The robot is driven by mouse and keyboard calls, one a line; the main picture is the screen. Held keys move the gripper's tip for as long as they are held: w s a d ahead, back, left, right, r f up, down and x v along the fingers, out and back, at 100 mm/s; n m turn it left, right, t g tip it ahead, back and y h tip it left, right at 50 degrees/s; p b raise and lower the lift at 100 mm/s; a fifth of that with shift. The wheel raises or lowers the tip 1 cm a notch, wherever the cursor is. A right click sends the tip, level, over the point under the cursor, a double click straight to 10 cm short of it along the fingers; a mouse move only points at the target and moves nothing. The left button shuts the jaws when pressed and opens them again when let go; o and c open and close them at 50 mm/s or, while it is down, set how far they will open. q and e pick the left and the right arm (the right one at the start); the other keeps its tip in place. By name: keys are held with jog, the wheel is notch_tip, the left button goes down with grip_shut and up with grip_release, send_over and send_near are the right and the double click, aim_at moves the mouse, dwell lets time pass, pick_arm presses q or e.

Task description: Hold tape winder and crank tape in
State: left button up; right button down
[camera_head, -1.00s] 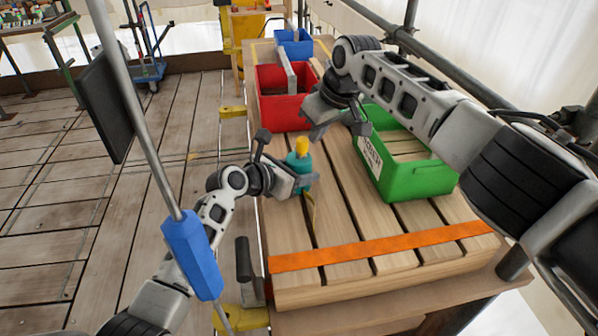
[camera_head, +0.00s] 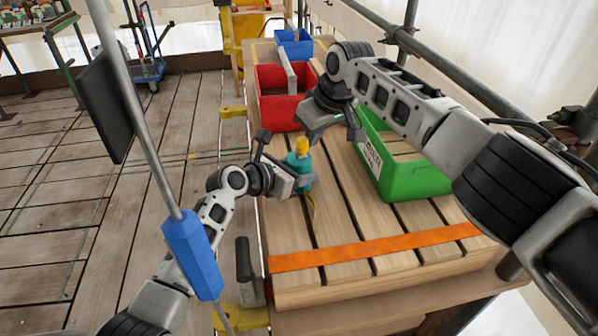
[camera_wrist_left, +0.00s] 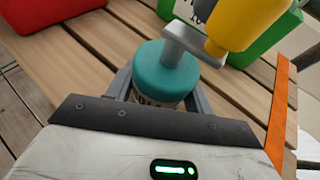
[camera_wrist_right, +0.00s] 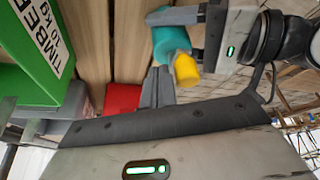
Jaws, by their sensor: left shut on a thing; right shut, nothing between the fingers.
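The tape winder (camera_head: 298,170) is a teal round body with a grey crank arm and a yellow knob (camera_head: 302,146). It stands upright above the planked bench. My left gripper (camera_wrist_left: 162,90) is shut around the teal body, its fingers on either side. The crank arm (camera_wrist_left: 192,44) reaches over the top to the knob. A thin yellowish strip, perhaps the tape (camera_head: 313,208), hangs below the winder. My right gripper (camera_wrist_right: 158,76) is shut and empty. It is close to the knob but appears apart from it, above and right of it in the head view.
A green crate (camera_head: 415,182) stands right of the winder. A red bin (camera_head: 283,105) and a blue bin (camera_head: 294,48) stand behind. An orange strap (camera_head: 370,249) crosses the bench's near end. The planks between winder and strap look clear.

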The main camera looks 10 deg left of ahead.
jog(key=shift+s+a, duration=0.2)
jog(key=shift+s, duration=0.4)
dwell(0.6)
jog(key=shift+s+a, duration=0.1)
jog(key=shift+s, duration=0.15)
jog(key=shift+s+a, duration=0.25)
jog(key=shift+s, duration=0.25)
dwell(0.6)
jog(key=shift+d+r, duration=0.1)
jog(key=shift+r, duration=3.4)
jog(key=shift+s+d+f, duration=0.1)
jog(key=shift+d+f, duration=0.15)
jog(key=shift+f, duration=0.75)
jog(key=shift+s+d+f, duration=0.1)
jog(key=shift+d+f, duration=0.15)
jog(key=shift+f, duration=0.7)
